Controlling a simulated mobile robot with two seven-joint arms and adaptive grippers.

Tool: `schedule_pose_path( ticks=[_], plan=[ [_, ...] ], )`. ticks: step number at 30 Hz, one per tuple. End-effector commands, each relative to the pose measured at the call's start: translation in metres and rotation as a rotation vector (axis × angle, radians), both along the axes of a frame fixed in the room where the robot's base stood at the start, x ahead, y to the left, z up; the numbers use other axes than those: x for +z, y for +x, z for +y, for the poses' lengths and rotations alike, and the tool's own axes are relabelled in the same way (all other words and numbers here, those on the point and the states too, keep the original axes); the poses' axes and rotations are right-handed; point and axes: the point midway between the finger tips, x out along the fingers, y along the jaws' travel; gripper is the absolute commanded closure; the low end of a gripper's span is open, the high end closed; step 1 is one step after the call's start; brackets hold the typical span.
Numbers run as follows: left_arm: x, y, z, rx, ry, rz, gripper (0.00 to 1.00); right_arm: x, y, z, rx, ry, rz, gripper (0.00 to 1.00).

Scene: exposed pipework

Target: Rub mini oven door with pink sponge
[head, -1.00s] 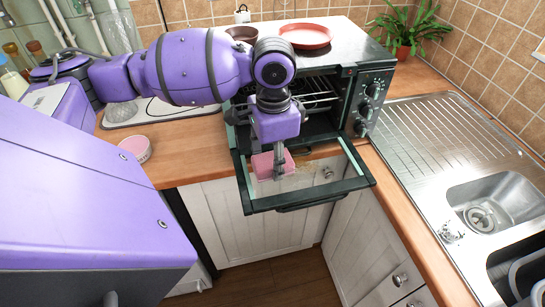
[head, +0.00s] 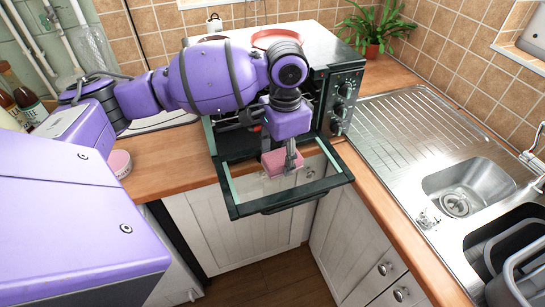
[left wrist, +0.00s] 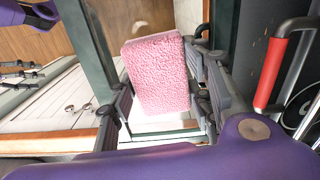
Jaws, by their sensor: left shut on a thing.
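The mini oven (head: 335,95) stands on the counter with its door (head: 292,198) folded down, a glass pane in a dark frame. My left gripper (head: 291,162) is over the door, pointing down, shut on the pink sponge (head: 281,163). The sponge is over the glass, near the middle of the door; I cannot tell for sure whether it touches. In the left wrist view the sponge (left wrist: 158,75) sits between the fingers of the left gripper (left wrist: 160,100), with the dark door frame (left wrist: 90,45) beside it.
A red plate (head: 277,38) lies on top of the oven. A potted plant (head: 372,35) stands behind it. The sink (head: 465,185) is at the right. A pink round container (head: 119,163) is on the left counter. The floor in front of the cabinets is clear.

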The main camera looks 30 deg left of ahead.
Motion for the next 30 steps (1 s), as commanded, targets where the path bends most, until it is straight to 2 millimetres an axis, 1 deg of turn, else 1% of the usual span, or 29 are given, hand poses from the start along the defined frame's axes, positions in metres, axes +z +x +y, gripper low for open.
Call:
schedule_pose_path(
  ticks=[8,19,25,30],
  plan=[
    [-0.001,0.008,-0.007,-0.001,-0.001,0.001,0.75,0.003,0.002,0.0,0.0,0.0,-0.006,0.44],
    [0.0,0.031,-0.027,-0.001,-0.001,0.0,0.75,0.011,0.009,0.002,-0.005,0.005,-0.022,0.44],
    [-0.001,0.034,-0.029,0.0,0.001,0.001,0.75,0.013,0.011,0.003,-0.006,0.007,-0.026,0.44],
    [0.003,0.034,-0.03,-0.001,0.0,-0.001,0.75,0.022,0.018,0.003,-0.006,0.007,-0.043,0.44]
  ],
)
